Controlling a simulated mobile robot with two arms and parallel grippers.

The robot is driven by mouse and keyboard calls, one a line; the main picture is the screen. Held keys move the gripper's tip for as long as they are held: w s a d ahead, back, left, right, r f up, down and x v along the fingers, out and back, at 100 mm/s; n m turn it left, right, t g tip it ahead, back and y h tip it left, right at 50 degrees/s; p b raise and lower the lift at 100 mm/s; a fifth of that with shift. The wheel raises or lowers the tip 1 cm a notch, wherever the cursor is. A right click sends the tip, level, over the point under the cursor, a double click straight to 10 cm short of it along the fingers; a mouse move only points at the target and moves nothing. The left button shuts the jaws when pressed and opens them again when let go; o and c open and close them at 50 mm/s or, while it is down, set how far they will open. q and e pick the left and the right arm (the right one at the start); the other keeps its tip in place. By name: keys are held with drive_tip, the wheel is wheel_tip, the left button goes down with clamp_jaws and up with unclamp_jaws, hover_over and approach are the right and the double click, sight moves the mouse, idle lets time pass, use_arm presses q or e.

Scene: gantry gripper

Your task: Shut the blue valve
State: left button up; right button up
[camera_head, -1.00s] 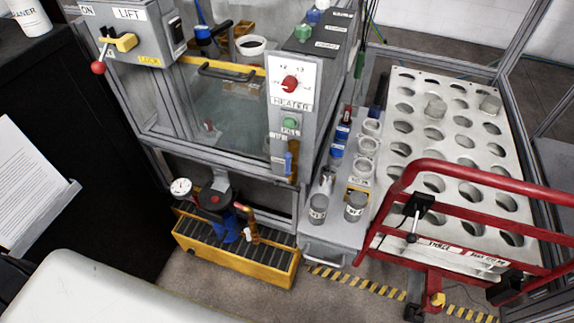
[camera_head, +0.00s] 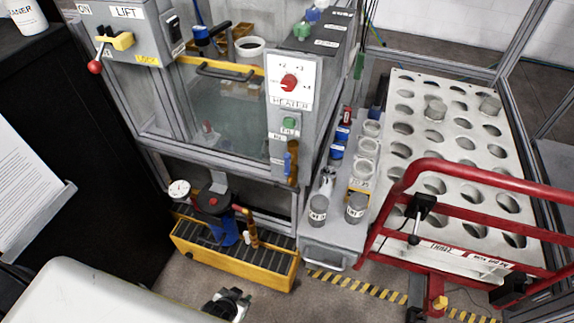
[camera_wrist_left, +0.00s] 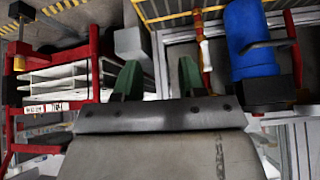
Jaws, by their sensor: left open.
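A small blue handle (camera_head: 287,166) sits beside a short brass-coloured pipe on the front panel, below the heater dial. Another blue-topped fitting (camera_head: 203,34) stands on top of the tank. I cannot tell for sure which is the blue valve, or how far either is turned. My left gripper (camera_head: 232,296) shows at the bottom of the head view, low in front of the yellow tray and well away from both. In the left wrist view its two green fingers (camera_wrist_left: 160,80) are apart with nothing between them. My right gripper is not in view.
A yellow tray (camera_head: 226,266) holds a pump with a blue body (camera_head: 229,232); the blue body also shows in the left wrist view (camera_wrist_left: 248,40). A red-railed cart (camera_head: 440,208) stands at right. A grey shelf (camera_head: 336,236) holds metal cups. Open floor lies before the tray.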

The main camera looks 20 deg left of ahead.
use_arm(q)
drive_tip(key=w+d+r+t+h+b, duration=0.15)
drive_tip(key=w+r+t, duration=0.35)
drive_tip(key=w+r, duration=0.85)
drive_tip(key=t+h, duration=0.2)
drive_tip(key=t, duration=0.3)
approach(286, 163)
drive_tip(key=shift+m+y, duration=0.25)
drive_tip(key=shift+m, duration=0.05)
drive_tip(key=b+x, duration=0.1)
drive_tip(key=x, duration=0.9)
drive_tip(key=shift+w+d, duration=0.2)
drive_tip(key=shift+w, duration=0.15)
drive_tip(key=shift+f, duration=0.1)
clamp_jaws()
